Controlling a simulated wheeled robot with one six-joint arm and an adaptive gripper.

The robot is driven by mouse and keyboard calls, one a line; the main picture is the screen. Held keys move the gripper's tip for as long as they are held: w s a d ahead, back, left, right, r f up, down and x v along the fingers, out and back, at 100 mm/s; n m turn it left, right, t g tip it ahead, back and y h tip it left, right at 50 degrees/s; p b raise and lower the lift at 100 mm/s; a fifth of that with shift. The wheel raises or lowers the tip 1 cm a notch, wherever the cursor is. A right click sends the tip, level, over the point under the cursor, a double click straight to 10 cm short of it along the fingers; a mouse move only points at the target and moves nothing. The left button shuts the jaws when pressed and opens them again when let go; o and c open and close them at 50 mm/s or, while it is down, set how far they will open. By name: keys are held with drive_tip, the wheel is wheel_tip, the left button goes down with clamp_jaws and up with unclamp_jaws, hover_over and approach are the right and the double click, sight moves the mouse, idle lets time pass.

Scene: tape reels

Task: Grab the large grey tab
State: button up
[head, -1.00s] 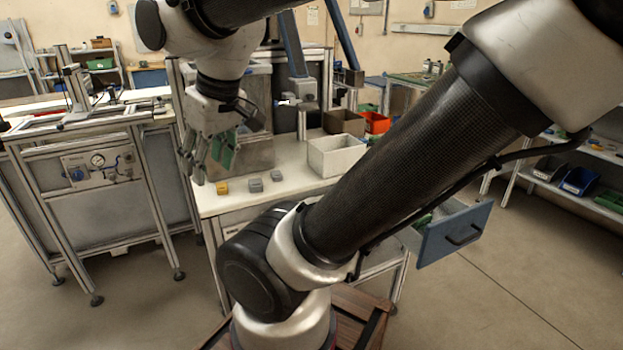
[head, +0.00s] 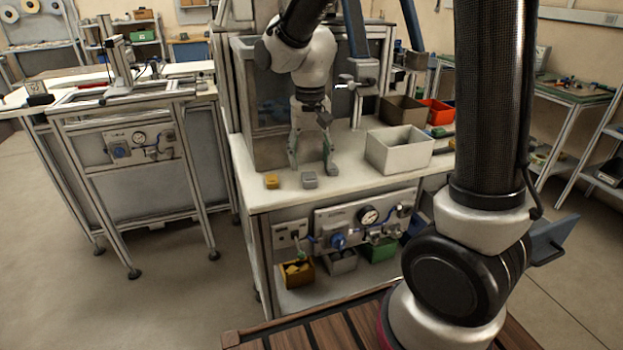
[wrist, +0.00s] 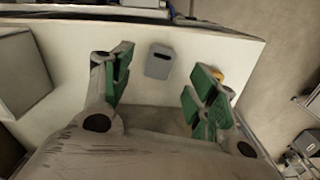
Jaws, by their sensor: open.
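A grey tab (head: 309,180) sits on the white worktop near its front edge. In the wrist view the grey tab (wrist: 159,64) lies ahead, between the lines of my two fingers and clear of both. My gripper (head: 312,165) is open and empty, pointing down just behind the tab, with green pads showing in the wrist view. A yellow tab (head: 271,181) sits left of the grey one; in the wrist view it is mostly hidden behind the right finger. A second grey tab is not visible now, so I cannot compare sizes.
A pale open bin (head: 398,150) stands right of my gripper, with a brown bin (head: 403,111) and an orange bin (head: 437,112) behind. A metal enclosure (head: 268,150) rises close behind left. A blue drawer front (head: 553,238) juts out at right.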

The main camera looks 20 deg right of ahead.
sight(310, 178)
wheel_tip(310, 178, down, 5)
drive_tip(key=shift+f, duration=0.15)
drive_tip(key=c, duration=0.8)
